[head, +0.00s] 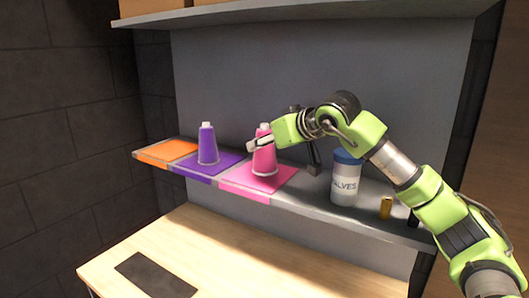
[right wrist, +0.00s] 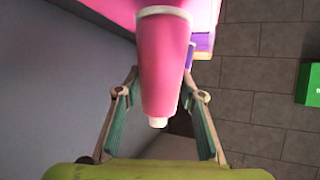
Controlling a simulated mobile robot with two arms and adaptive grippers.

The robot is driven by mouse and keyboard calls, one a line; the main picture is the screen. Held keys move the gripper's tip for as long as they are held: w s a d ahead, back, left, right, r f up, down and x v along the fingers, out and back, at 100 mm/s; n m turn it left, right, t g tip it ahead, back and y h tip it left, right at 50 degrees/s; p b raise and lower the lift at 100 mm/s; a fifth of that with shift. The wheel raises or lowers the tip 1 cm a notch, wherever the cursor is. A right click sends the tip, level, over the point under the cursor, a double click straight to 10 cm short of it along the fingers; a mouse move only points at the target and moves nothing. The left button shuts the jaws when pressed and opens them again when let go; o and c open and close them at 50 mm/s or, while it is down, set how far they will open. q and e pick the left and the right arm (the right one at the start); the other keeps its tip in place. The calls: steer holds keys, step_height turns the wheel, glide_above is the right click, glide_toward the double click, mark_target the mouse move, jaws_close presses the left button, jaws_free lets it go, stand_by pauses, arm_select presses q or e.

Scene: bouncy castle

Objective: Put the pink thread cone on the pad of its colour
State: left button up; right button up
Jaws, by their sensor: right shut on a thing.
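The pink thread cone (head: 265,165) is upright over the pink pad (head: 240,181) on the shelf; its base appears to rest on the pad. My right gripper (head: 257,145) is shut on the cone near its upper part. In the right wrist view the cone (right wrist: 162,65) is between the two fingers (right wrist: 158,100), with part of the pink pad (right wrist: 206,14) behind it. My left gripper is not in view.
A purple cone (head: 207,146) stands on the purple pad (head: 190,169), left of the pink pad. The orange pad (head: 167,151) is bare. A blue-lidded jar (head: 345,182) and a small brass cylinder (head: 386,207) stand to the right. A wooden table (head: 230,260) is below.

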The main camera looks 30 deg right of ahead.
mark_target(265, 153)
steer(key=shift+f, duration=1.45)
steer(key=o, duration=0.9)
steer(key=shift+f, duration=0.2)
steer(key=shift+c, duration=0.2)
steer(key=o, duration=0.4)
steer(key=shift+r, duration=0.15)
steer(key=b+v, duration=0.2)
steer(key=v, duration=1)
steer(key=shift+b, duration=0.35)
